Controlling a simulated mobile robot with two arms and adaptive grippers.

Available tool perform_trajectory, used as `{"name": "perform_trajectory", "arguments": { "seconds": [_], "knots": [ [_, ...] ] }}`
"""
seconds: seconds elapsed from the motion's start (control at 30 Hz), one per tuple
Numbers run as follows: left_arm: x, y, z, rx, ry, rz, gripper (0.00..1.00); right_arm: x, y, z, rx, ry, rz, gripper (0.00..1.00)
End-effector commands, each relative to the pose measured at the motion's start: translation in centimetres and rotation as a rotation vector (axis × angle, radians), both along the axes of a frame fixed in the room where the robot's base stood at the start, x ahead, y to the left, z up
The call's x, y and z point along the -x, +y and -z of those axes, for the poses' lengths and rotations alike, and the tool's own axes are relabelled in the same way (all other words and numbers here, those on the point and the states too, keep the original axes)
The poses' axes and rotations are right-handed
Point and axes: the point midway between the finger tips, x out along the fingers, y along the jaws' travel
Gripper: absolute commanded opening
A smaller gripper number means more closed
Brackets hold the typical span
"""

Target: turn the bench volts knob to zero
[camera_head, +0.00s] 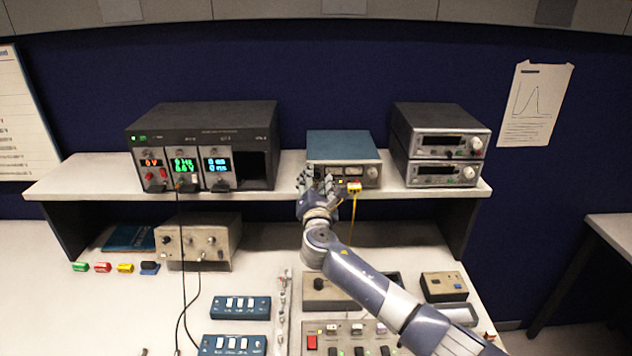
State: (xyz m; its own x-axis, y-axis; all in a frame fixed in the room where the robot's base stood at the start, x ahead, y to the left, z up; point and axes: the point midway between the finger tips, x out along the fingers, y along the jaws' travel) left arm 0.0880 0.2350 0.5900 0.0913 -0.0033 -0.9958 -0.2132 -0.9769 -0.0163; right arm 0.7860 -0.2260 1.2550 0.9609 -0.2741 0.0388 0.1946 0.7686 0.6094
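My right gripper (319,183) is at the front left of a blue-topped instrument (343,146) on the shelf. The arm reaches up to it from the lower right. The fingers are small and cover part of that instrument's front panel, so I cannot tell whether they touch a knob or how far apart they are. No knob can be read as the volts knob; its label and setting are too small or hidden. A dark multi-module unit (204,115) at the left of the shelf has lit red, green and blue displays. My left gripper is out of view.
Two stacked grey instruments (447,143) stand on the right of the shelf (90,172). A yellow lead hangs from the blue-topped instrument. Below are a beige knob box (198,241), blue switch boxes (240,307) and a panel (340,338).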

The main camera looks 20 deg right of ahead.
Motion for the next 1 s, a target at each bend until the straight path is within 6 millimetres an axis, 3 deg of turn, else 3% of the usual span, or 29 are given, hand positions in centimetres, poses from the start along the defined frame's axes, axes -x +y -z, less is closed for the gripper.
{"name": "perform_trajectory", "arguments": {
  "seconds": [0.37,1.0],
  "knots": [
    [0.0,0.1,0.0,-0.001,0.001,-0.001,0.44,0.9,0.3,0.1,-0.001,0.001,-0.002,0.41],
    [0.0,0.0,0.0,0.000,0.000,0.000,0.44,10.1,2.9,0.5,-0.001,0.001,-0.001,0.41]
  ]
}}
